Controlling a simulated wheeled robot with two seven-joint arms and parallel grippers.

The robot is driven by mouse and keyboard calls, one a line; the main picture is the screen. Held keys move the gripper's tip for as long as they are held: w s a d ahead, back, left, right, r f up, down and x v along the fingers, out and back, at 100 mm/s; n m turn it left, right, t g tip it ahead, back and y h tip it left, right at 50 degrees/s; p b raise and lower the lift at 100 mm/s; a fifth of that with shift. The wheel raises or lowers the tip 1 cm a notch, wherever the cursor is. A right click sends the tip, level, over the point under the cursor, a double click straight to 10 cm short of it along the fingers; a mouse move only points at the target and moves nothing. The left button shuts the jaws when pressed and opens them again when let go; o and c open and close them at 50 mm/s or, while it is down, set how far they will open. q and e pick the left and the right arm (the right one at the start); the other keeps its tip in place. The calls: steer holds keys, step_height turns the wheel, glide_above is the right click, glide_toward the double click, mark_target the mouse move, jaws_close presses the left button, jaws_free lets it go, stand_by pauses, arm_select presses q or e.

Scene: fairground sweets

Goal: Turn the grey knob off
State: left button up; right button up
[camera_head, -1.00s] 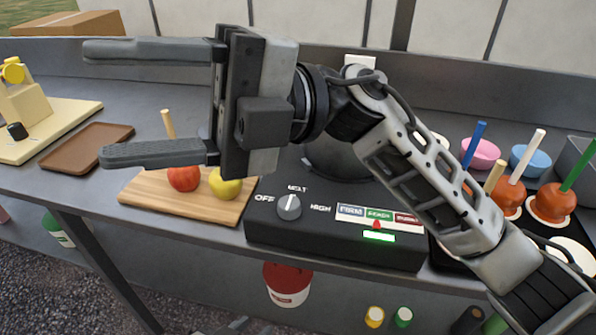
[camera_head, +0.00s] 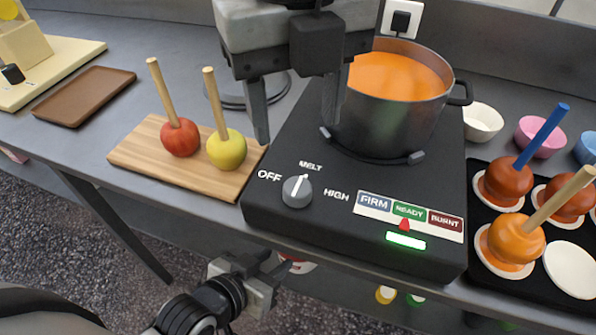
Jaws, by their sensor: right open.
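The grey knob (camera_head: 297,191) sits on the front of the black cooker (camera_head: 355,235). OFF is printed at its left, MELT above and HIGH at its right. Its white pointer line points roughly up, toward MELT. My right gripper (camera_head: 296,133) comes in from the top, fingers pointing down and spread apart. It is empty, above the cooker and behind the knob in the picture, not touching the knob. My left gripper (camera_head: 262,274) is low, in front of the counter edge; its fingers are too unclear to tell their opening.
A pot (camera_head: 390,120) of orange syrup stands on the cooker, close to the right gripper. A board (camera_head: 150,165) with a red and a yellow apple on sticks lies left. A black tray (camera_head: 520,285) of coated apples stands right. The cooker's indicator points at READY above a green light.

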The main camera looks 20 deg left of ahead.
mark_target(297, 187)
step_height(297, 187, down, 10)
steer(key=shift+f, duration=0.25)
steer(key=c, duration=1)
